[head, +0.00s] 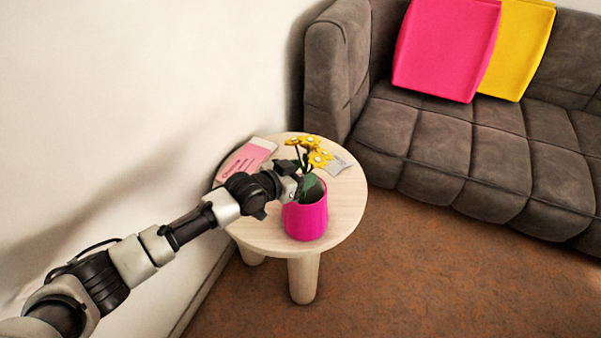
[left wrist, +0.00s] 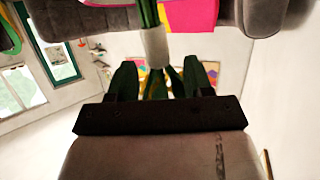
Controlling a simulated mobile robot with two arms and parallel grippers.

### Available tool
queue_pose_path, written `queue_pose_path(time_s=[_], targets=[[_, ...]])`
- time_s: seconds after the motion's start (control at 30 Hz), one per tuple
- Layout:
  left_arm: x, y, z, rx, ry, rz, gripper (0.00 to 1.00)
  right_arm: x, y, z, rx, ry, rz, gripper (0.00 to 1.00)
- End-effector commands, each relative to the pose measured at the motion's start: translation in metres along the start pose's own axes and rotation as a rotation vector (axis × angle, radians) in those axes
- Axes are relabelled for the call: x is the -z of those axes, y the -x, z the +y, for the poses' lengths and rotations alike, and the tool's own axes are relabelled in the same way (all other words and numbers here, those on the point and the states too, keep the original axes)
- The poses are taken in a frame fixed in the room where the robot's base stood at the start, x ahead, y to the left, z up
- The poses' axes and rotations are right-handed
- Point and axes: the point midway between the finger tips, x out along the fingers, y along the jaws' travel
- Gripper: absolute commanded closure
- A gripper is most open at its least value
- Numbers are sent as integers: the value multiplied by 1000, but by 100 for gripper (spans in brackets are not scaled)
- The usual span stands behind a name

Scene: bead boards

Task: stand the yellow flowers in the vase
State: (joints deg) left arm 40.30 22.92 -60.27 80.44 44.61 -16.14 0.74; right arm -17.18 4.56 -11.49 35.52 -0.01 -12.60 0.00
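The yellow flowers (head: 318,157) stand upright over the bright pink vase (head: 306,218), which is on the round wooden table. My left gripper (head: 293,182) is at the left of the vase's mouth, right by the stems. The left wrist view shows green stems with a pale collar (left wrist: 155,47) between the dark fingertips of this gripper (left wrist: 160,78). I cannot tell whether the fingers press on the collar. Where the lower ends of the stems are is hidden by the gripper and the vase wall. My right gripper is not in view.
The light wooden table (head: 345,205) holds a pink card (head: 248,157) at the back left and a small grey card (head: 341,163) behind the flowers. A brown sofa (head: 440,150) with a pink cushion (head: 445,45) and a yellow cushion (head: 518,45) stands behind. A wall is at left.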

Motion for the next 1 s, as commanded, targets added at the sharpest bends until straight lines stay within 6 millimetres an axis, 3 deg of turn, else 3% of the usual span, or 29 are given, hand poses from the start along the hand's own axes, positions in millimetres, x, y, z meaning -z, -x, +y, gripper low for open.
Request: queue_pose_path(time_s=[0.27, 0.7, 1.0], targets=[[0, 7, -1, 1, 1, -1, 50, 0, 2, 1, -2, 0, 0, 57], [-1, 87, 0, 1, -1, -2, 50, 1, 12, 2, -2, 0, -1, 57], [0, 108, 0, 0, 0, 0, 50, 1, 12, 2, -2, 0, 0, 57]])
